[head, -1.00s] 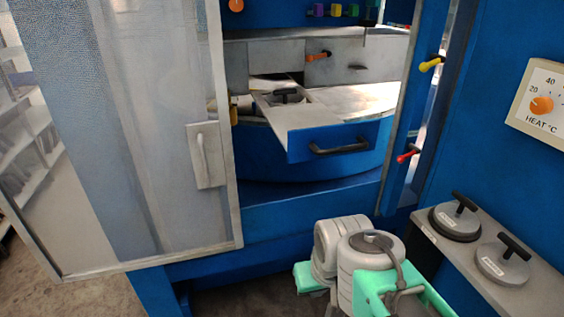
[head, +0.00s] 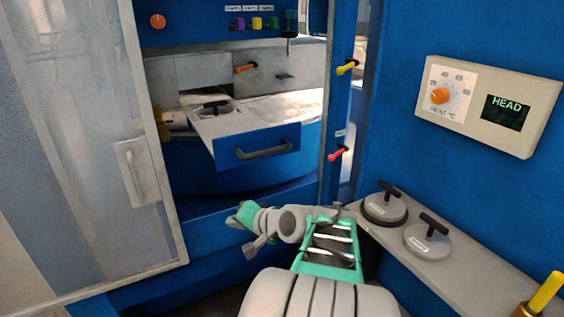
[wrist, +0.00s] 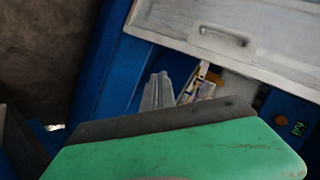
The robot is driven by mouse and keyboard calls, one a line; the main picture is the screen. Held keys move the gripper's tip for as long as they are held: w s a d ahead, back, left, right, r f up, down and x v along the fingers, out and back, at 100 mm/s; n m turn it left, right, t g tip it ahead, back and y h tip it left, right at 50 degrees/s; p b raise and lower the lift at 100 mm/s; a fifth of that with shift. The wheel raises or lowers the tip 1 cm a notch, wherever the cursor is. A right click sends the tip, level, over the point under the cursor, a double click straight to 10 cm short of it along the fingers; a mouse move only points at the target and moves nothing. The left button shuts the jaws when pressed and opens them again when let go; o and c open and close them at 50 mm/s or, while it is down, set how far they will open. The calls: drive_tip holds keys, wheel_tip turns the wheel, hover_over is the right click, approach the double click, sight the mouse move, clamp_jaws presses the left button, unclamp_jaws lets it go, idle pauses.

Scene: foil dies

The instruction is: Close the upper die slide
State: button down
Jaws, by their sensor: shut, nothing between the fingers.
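The die slide (head: 236,117) sticks out of the blue machine in the head view, a pale tray with a blue front. Its dark bar handle (head: 263,150) is on that front. A round grey die (head: 214,108) with a black T-handle sits on it. My gripper (head: 240,215) is low in front of the machine, below the slide and apart from its handle. In the wrist view my shut, empty fingers (wrist: 157,92) show beyond the green hand cover. The slide cannot be made out there.
A clear door (head: 90,150) with a pale handle (head: 137,170) stands open at left; it seems to show in the wrist view (wrist: 250,35). Two round dies (head: 384,207) (head: 428,238) rest on the right ledge (head: 470,275). Yellow and red levers (head: 347,68) (head: 338,153) stick out from the right post.

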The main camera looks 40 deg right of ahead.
drive_tip(key=s+d+r+m+t+h, duration=0.2)
drive_tip(key=s+d+r+m, duration=0.1)
drive_tip(key=d, duration=0.3)
drive_tip(key=s+d+r+m+t+h, duration=0.1)
drive_tip(key=s+d+r+m+t, duration=0.15)
drive_tip(key=d, duration=0.35)
drive_tip(key=m+h, duration=0.3)
drive_tip(key=m, duration=0.1)
approach(279, 155)
drive_tip(key=shift+t, duration=0.45)
drive_tip(key=p+x, duration=0.1)
drive_tip(key=x, duration=0.1)
drive_tip(key=p+x, duration=0.3)
drive_tip(key=shift+w+d+f, duration=0.15)
drive_tip(key=shift+w+f, duration=0.15)
drive_tip(key=shift+w+d+f, duration=0.15)
drive_tip(key=shift+w+d, duration=0.05)
drive_tip(key=shift+w, duration=0.35)
drive_tip(key=shift+w, duration=0.1)
